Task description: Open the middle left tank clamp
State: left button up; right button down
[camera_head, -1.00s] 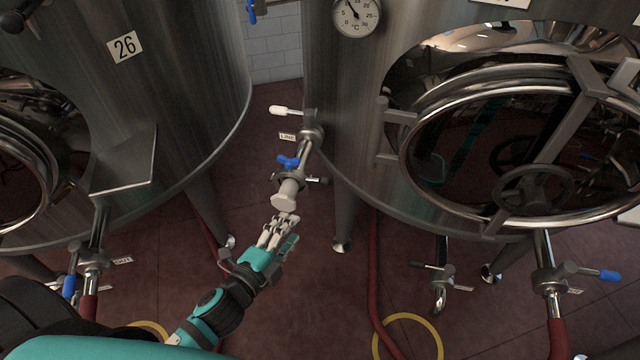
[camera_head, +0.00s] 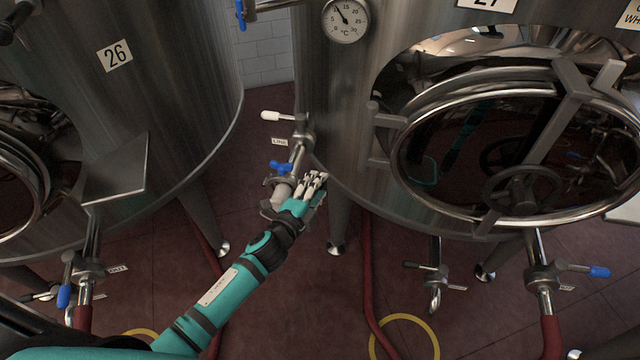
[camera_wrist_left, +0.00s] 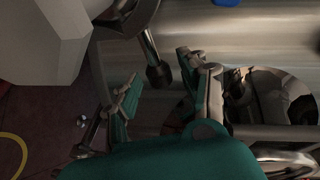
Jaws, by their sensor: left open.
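The tank clamp (camera_head: 279,180) is a metal ring on the short outlet pipe left of the middle tank. A pale grey end piece (camera_head: 275,197) sits below it and shows large at the upper left of the left wrist view (camera_wrist_left: 45,40). My left gripper (camera_head: 312,184) is just right of the clamp, with its fingers hiding the clamp's handle in the head view. In the left wrist view, my left gripper (camera_wrist_left: 158,88) is open, and a metal handle with a dark end (camera_wrist_left: 156,68) reaches between its fingers. I cannot tell whether they touch. My right gripper is not in view.
A blue-handled valve (camera_head: 281,167) sits just above the clamp, with a white-handled valve (camera_head: 277,116) higher up. The middle tank's leg (camera_head: 338,218) stands below right of my gripper. Tank 26 (camera_head: 170,80) is left. A red hose (camera_head: 367,265) runs on the floor.

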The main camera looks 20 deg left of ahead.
pick_arm(q)
jog(key=shift+w+d+f, duration=0.1)
jog(key=shift+w+d, duration=0.05)
jog(key=shift+w, duration=0.55)
grip_shut()
jog(key=shift+f, duration=0.2)
